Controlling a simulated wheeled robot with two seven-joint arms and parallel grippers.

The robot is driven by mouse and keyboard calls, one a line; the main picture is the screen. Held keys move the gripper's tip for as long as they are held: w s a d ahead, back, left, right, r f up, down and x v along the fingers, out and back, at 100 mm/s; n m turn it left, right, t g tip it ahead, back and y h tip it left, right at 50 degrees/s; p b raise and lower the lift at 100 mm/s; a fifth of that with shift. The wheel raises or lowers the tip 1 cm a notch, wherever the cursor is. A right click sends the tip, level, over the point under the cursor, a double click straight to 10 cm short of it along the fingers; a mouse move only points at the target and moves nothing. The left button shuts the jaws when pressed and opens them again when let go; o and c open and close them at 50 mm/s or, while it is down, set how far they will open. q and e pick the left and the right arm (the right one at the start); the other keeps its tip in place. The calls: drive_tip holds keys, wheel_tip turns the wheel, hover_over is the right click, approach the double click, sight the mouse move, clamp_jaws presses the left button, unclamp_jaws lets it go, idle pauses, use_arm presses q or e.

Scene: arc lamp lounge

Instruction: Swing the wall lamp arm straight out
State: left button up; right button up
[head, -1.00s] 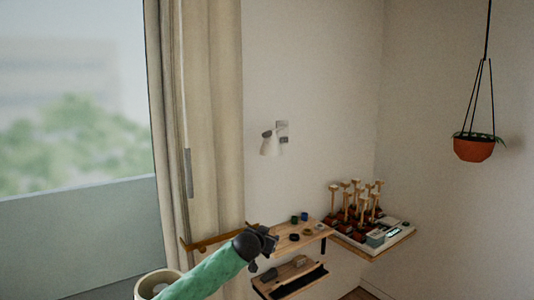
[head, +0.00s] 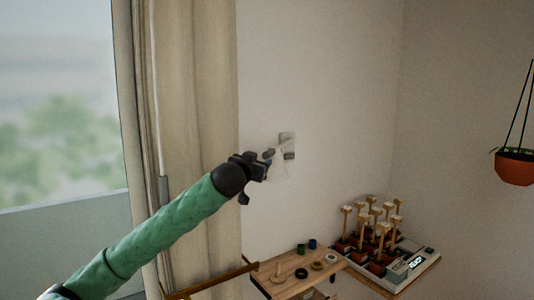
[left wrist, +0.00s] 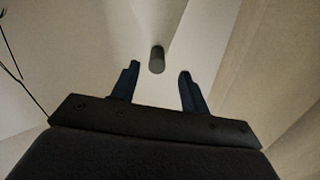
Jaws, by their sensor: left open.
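The wall lamp has a grey wall plate (head: 288,141) and a small pale shade (head: 281,172) close to the wall, partly hidden by my gripper. My left gripper (head: 264,163) is at the lamp's left side, overlapping it in the head view. In the left wrist view my left gripper (left wrist: 157,77) is open, with two dark fingers apart. A dark grey rounded end, seemingly part of the lamp (left wrist: 156,60), shows between and just beyond the fingertips. Whether the fingers touch it I cannot tell. My right gripper is not in view.
A wooden shelf (head: 273,286) with small pots and rings is below the lamp. A white tray with a display (head: 418,268) and several wooden mallet-like pieces stands to its right. A beige curtain (head: 195,120) hangs left. A hanging planter (head: 514,168) is far right.

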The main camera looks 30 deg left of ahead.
sight(267, 155)
use_arm(q)
drive_tip(key=shift+w+d+r+p, duration=0.2)
drive_tip(key=shift+w+r+p, duration=0.4)
drive_tip(key=shift+p, duration=0.2)
drive_tip(key=x, duration=0.1)
drive_tip(key=p+x, duration=0.1)
drive_tip(key=x, duration=0.1)
drive_tip(key=p+x, duration=0.1)
drive_tip(key=shift+w+a+f, duration=0.15)
drive_tip(key=shift+a+f, duration=0.15)
drive_tip(key=shift+a, duration=0.05)
drive_tip(key=shift+w+d+r+p, duration=0.1)
drive_tip(key=shift+w+p, duration=0.4)
drive_tip(key=shift+p, duration=0.05)
drive_tip(key=shift+w+f, duration=0.25)
drive_tip(key=shift+w, duration=0.05)
drive_tip(key=shift+s+r, duration=0.1)
drive_tip(key=c, duration=0.8)
clamp_jaws()
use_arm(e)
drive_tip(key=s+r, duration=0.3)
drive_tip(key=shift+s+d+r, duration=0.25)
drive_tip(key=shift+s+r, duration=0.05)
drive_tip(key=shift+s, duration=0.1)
